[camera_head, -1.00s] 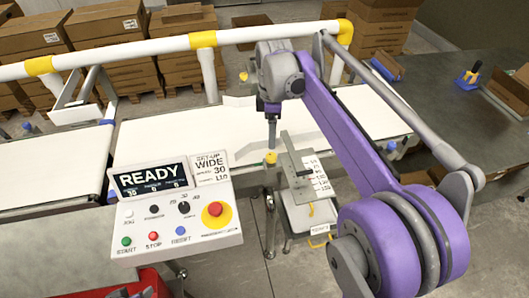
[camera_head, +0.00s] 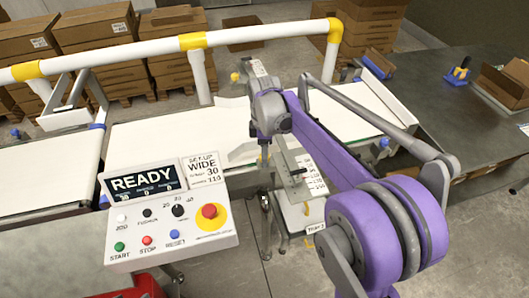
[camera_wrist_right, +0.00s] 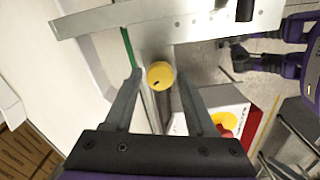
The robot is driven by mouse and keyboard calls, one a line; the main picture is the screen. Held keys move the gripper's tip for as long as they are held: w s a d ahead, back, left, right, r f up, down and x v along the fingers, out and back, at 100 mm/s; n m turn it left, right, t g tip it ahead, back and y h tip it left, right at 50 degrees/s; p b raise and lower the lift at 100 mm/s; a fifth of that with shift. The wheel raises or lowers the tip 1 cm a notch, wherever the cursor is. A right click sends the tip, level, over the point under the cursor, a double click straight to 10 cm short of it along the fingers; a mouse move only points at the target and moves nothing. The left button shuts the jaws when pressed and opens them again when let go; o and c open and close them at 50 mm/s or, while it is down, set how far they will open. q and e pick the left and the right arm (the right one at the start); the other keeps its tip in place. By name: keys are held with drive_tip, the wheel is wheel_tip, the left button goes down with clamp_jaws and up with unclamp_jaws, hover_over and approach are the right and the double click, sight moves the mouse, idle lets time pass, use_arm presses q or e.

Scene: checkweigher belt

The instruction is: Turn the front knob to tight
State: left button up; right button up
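The front knob is a round yellow cap (camera_wrist_right: 160,75) with a small dark mark, seen in the right wrist view. In the head view it is mostly hidden behind my right gripper (camera_head: 264,152). My right gripper points down over it, at the near edge of the white belt (camera_head: 150,143). In the wrist view the two dark fingers of this gripper (camera_wrist_right: 164,80) are spread, one on each side of the knob, with a gap to it on both sides. My left gripper does not show in the head view.
The control panel (camera_head: 135,237), with a READY display (camera_head: 142,182) and a red stop button (camera_head: 209,211), stands left of the gripper. A white rail (camera_head: 120,57) runs behind the belt. A second yellow knob (camera_head: 235,76) is at the far side. A metal plate with a scale (camera_head: 312,175) lies just right.

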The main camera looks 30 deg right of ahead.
clamp_jaws()
